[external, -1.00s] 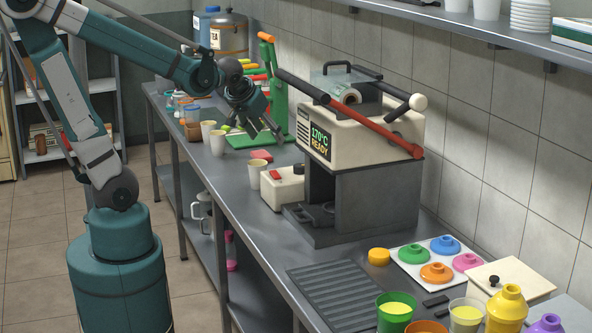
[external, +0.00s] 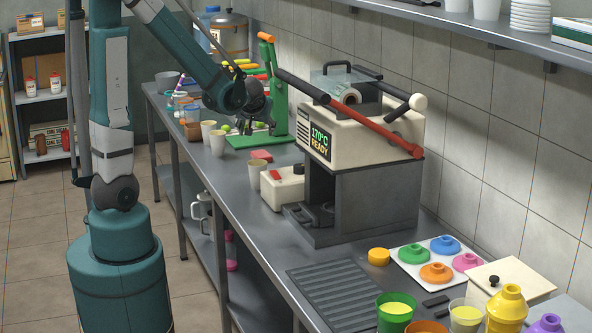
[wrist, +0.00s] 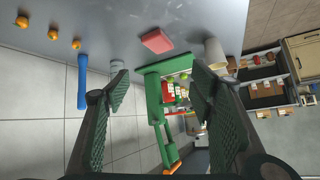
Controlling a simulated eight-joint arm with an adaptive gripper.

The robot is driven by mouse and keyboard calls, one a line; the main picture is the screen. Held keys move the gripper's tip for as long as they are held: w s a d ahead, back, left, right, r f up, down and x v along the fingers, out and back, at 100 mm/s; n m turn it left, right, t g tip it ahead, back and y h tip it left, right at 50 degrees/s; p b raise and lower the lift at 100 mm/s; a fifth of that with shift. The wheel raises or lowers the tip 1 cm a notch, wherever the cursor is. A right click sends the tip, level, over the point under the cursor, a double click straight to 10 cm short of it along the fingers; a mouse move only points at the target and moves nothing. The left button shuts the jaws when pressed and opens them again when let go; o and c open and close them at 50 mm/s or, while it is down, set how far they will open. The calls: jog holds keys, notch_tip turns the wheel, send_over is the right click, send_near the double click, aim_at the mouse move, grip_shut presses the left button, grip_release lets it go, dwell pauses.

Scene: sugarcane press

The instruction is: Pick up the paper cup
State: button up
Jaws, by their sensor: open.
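Pale paper cups stand upright on the steel counter in the external view. Two stand close together near the counter's front edge, one cup (external: 208,130) behind the other cup (external: 218,144). My gripper (external: 251,130) is over the green board, to the right of the pair and apart from all the cups. In the wrist view my gripper (wrist: 160,82) is open and empty. A pale cup (wrist: 215,53) shows there beside the right finger, partly hidden; I cannot tell which one it is.
A green hand press (external: 279,103) stands behind my gripper; it also shows between the fingers in the wrist view (wrist: 155,110). A red block (external: 261,156) lies nearby. The cream heated press (external: 365,140) stands to the right.

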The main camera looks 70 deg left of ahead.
jog(key=s+a+f+n+g+y, duration=0.2)
jog(key=a+f+n, duration=0.15)
jog(key=a, duration=0.75)
jog(key=n+g+y, duration=0.2)
jog(key=n, duration=0.1)
send_near(220, 138)
jog(key=x, duration=0.2)
jog(key=w+x, duration=0.1)
jog(key=x, duration=0.1)
jog(key=shift+a+f, duration=0.1)
jog(key=shift+a, duration=0.2)
jog(key=shift+s+a+f, duration=0.3)
jog(key=shift+s+a, duration=0.15)
jog(key=shift+a, duration=0.05)
jog(key=shift+b+x, duration=0.4)
jog(key=shift+x, duration=0.9)
jog(key=shift+b+x, duration=0.85)
jog(key=shift+x, duration=1.75)
jog(key=shift+s+a+r, duration=0.1)
jog(key=shift+r, duration=0.05)
